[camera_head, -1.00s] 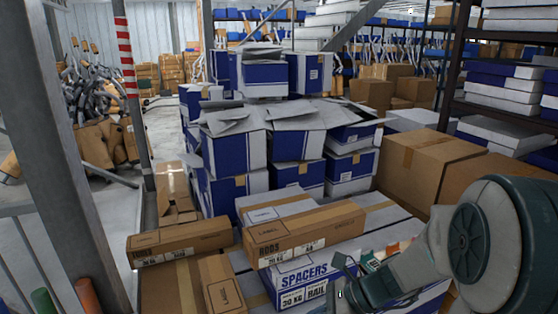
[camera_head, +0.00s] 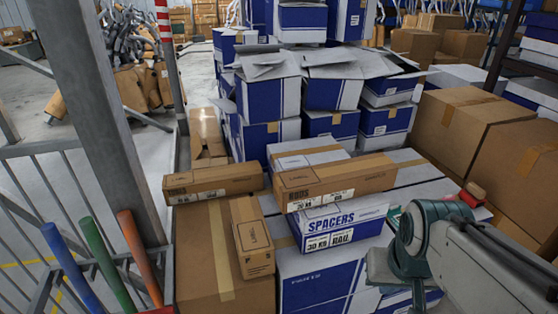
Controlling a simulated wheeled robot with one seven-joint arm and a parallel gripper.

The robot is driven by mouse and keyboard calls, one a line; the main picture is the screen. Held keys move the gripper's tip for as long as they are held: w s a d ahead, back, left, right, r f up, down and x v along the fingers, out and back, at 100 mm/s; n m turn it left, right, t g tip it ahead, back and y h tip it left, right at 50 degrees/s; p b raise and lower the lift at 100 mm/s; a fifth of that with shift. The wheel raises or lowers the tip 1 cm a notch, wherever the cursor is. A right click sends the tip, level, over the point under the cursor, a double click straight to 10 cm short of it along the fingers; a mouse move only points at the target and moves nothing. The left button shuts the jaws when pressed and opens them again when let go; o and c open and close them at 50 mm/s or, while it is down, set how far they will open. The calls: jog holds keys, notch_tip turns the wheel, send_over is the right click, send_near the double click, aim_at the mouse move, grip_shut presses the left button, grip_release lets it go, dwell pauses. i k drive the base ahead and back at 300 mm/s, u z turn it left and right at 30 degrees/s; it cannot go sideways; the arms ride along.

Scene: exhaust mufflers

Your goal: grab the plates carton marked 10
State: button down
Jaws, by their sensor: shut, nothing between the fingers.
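I cannot read the word plates or a 10 on any carton in the head view. A small brown carton (camera_head: 252,250) lies in front, with unreadable markings. My arm comes in from the right, beside the SPACERS carton. Its fingers do not show.
A large brown carton (camera_head: 222,288) and other boxes support the smaller cartons. Blue and white boxes (camera_head: 265,105) are stacked behind. Large brown boxes (camera_head: 462,125) stand at right. A grey post (camera_head: 98,120) and railing with coloured tubes (camera_head: 107,262) are at left.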

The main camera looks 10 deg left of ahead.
aim_at(256, 249)
jog(key=k, duration=0.65)
jog(key=u, duration=0.7)
jog(key=i, duration=1.4)
jog(key=u, duration=0.05)
